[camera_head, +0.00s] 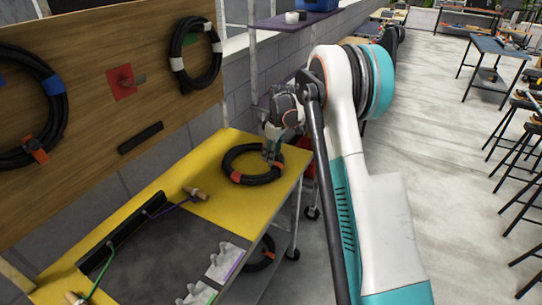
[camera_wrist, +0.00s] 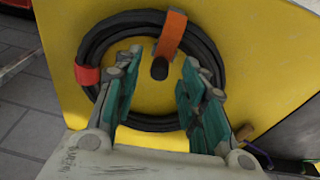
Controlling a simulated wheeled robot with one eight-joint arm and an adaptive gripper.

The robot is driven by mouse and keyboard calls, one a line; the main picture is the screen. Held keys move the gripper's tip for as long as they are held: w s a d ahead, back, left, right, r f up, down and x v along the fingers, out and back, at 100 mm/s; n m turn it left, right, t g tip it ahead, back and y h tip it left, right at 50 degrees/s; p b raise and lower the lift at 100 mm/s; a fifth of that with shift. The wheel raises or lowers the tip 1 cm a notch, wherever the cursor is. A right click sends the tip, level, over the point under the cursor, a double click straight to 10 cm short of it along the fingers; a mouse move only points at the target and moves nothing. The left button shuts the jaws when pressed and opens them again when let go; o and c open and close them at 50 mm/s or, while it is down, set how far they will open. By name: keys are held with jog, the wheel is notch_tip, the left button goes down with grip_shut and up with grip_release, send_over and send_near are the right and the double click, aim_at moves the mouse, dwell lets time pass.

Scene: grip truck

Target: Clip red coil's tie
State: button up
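The red coil, a black cable ring with a red band, lies flat on the yellow table (camera_head: 224,150) in the head view (camera_head: 240,155). It also shows in the wrist view (camera_wrist: 95,40). Its red band (camera_wrist: 87,75) is at the ring's left in the wrist view. An orange tie (camera_wrist: 171,32) crosses the ring at the top, with a dark rounded piece (camera_wrist: 159,68) just below its end. My gripper (camera_wrist: 160,80) is open and empty, its fingers over the ring's inside, below the tie. It also shows in the head view (camera_head: 270,158). Contact cannot be told.
A wooden board (camera_head: 90,45) carries a blue-banded coil (camera_head: 62,108) and a white-banded coil (camera_head: 180,42). Between them a peg on a red square (camera_head: 122,82) is empty. Purple-corded (camera_head: 196,193) and green-corded (camera_head: 74,297) tools lie nearer on the table.

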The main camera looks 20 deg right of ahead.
aim_at(275, 164)
notch_tip(275, 164, up, 10)
jog(key=s, duration=0.1)
jog(key=shift+s+d, duration=0.3)
jog(key=shift+d, duration=0.05)
jog(key=shift+f, duration=0.1)
jog(key=s+a+r+m+t, duration=0.1)
jog(key=s+a+r+m, duration=0.1)
jog(key=s+a+r, duration=0.45)
jog(key=s+a+r+m+t, duration=0.15)
jog(key=s+a+r, duration=0.25)
jog(key=s+r, duration=0.5)
jog(key=s+a+f+m+t, duration=0.1)
jog(key=s+a+f+m, duration=0.1)
jog(key=s, duration=1)
jog(key=s+a+f+m+t, duration=0.2)
jog(key=s+a+f, duration=0.2)
jog(key=s, duration=0.8)
jog(key=shift+a+f+m+h, duration=0.3)
jog(key=shift+f+m+h, duration=0.1)
jog(key=shift+f, duration=0.25)
